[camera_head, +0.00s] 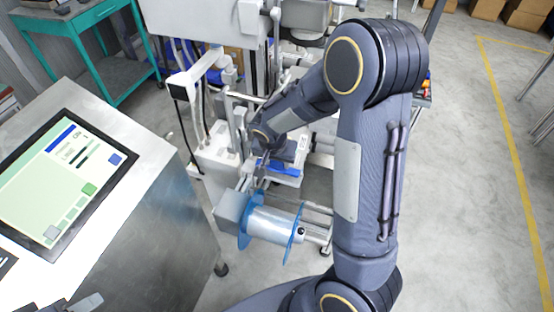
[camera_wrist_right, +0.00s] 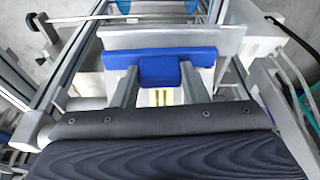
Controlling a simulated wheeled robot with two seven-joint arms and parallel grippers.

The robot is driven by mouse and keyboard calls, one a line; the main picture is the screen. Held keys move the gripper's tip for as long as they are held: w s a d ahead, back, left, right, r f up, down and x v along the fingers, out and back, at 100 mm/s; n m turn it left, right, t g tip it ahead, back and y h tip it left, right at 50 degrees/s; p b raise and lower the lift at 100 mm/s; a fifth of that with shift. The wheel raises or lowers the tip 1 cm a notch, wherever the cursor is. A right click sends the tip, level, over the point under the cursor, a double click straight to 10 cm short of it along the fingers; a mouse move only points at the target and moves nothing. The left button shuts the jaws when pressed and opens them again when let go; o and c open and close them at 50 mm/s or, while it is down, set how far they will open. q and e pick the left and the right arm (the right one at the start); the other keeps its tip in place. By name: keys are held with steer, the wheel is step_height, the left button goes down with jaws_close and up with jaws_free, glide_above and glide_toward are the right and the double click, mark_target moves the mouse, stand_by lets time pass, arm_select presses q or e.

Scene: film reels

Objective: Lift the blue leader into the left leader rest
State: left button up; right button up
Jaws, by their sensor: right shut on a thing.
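The blue leader (camera_wrist_right: 160,57) is a flat blue bar with a short tab in the middle. It also shows in the head view (camera_head: 284,169), partly hidden by my right arm. My right gripper (camera_wrist_right: 157,84) has its two grey fingers on either side of the tab and is shut on it. In the head view this gripper (camera_head: 264,168) is low among the machine parts and mostly hidden. A small part of my left gripper (camera_head: 84,303) seems to show at the bottom left edge; its jaws cannot be made out. I cannot tell which part is the left leader rest.
A film reel with blue flanges (camera_head: 272,224) hangs on the machine's near side. A pale bar (camera_wrist_right: 170,36) lies just beyond the leader in the wrist view. A steel console with a touchscreen (camera_head: 62,178) stands at left. The floor at right is open.

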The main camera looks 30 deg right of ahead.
steer(key=shift+f+b, duration=1.35)
steer(key=shift+b, duration=0.25)
steer(key=o, duration=1.1)
steer(key=shift+c, duration=0.2)
steer(key=v, duration=0.8)
steer(key=s+a+r+n+t+y, duration=0.1)
steer(key=s+r+n+y, duration=0.1)
steer(key=s, duration=0.4)
steer(key=s+a+r+n+t+y+p, duration=0.1)
steer(key=s+a+r+n+y, duration=0.1)
steer(key=s, duration=0.5)
steer(key=s+a+r+n+t+y+p, duration=0.1)
steer(key=s+a+r+n+y, duration=0.1)
steer(key=s+r, duration=0.3)
steer(key=shift+s+n, duration=0.7)
steer(key=shift+s, duration=0.45)
